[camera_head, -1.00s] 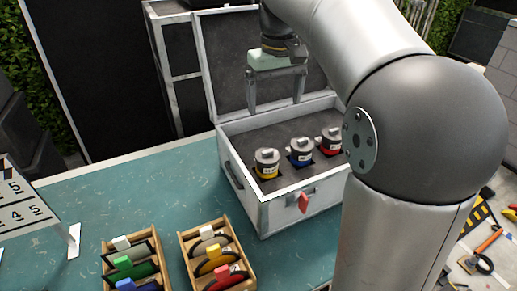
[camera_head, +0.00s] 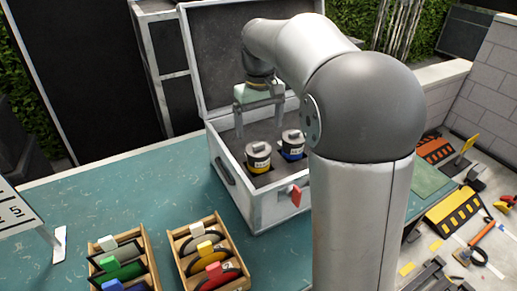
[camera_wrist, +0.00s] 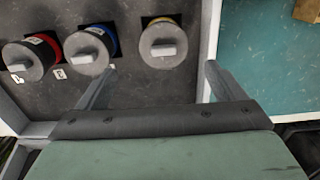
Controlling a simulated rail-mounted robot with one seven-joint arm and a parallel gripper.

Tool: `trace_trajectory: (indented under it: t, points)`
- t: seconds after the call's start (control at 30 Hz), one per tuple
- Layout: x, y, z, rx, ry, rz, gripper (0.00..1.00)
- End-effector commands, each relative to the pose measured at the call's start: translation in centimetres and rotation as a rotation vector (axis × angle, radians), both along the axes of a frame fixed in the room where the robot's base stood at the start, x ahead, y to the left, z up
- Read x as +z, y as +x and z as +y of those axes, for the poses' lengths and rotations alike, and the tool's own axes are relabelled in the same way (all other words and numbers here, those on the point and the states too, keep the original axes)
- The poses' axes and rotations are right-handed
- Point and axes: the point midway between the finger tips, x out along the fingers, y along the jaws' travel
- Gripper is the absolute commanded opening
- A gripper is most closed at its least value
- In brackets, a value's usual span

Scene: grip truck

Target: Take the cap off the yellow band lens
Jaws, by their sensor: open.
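The yellow band lens (camera_head: 258,166) stands upright in the near left slot of the open case (camera_head: 240,207), with a grey cap (camera_head: 258,149) on top that has a raised bar. In the wrist view the yellow band lens (camera_wrist: 165,19) and its cap (camera_wrist: 164,46) are at the top middle. My gripper (camera_head: 259,132) is open and empty, its two fingers hanging over the case, behind the yellow lens in the head view. In the wrist view the fingers (camera_wrist: 163,67) straddle the cap's line, apart from it.
The capped blue band lens (camera_head: 292,153) stands right of the yellow one. The red band lens (camera_wrist: 41,46) shows in the wrist view. The raised case lid (camera_head: 230,50) stands behind. Two wooden filter racks (camera_head: 181,236) sit on the teal table (camera_head: 110,190).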

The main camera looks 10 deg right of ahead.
Motion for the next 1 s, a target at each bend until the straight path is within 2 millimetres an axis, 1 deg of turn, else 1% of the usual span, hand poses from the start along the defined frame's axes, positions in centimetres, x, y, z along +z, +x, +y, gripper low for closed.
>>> trace_trajectory:
  t: [0.17, 0.33, 0.43, 0.53, 0.73, 0.77, 0.8, 0.87, 0.9, 1.0]
  points:
    - [-1.1, -0.2, 0.1, 0.000, 0.000, 0.002, 0.89]
    - [-3.6, -0.8, 0.5, 0.000, 0.000, 0.004, 0.89]
    - [-5.0, -0.7, 0.4, -0.001, 0.000, 0.003, 0.89]
    - [-5.5, -0.6, 0.4, -0.001, 0.000, 0.000, 0.89]
    - [-5.6, -0.6, 0.4, -0.001, 0.000, 0.000, 0.89]
    - [-5.6, -0.6, 0.4, -0.001, 0.000, 0.000, 0.86]
    - [-5.6, -0.6, 0.4, -0.001, 0.000, 0.000, 0.75]
    - [-5.6, -0.6, 0.4, -0.001, 0.000, 0.000, 0.58]
    - [-5.6, -0.6, 0.4, -0.001, 0.000, 0.000, 0.53]
    - [-5.6, -0.6, 0.4, -0.001, 0.000, 0.000, 0.53]
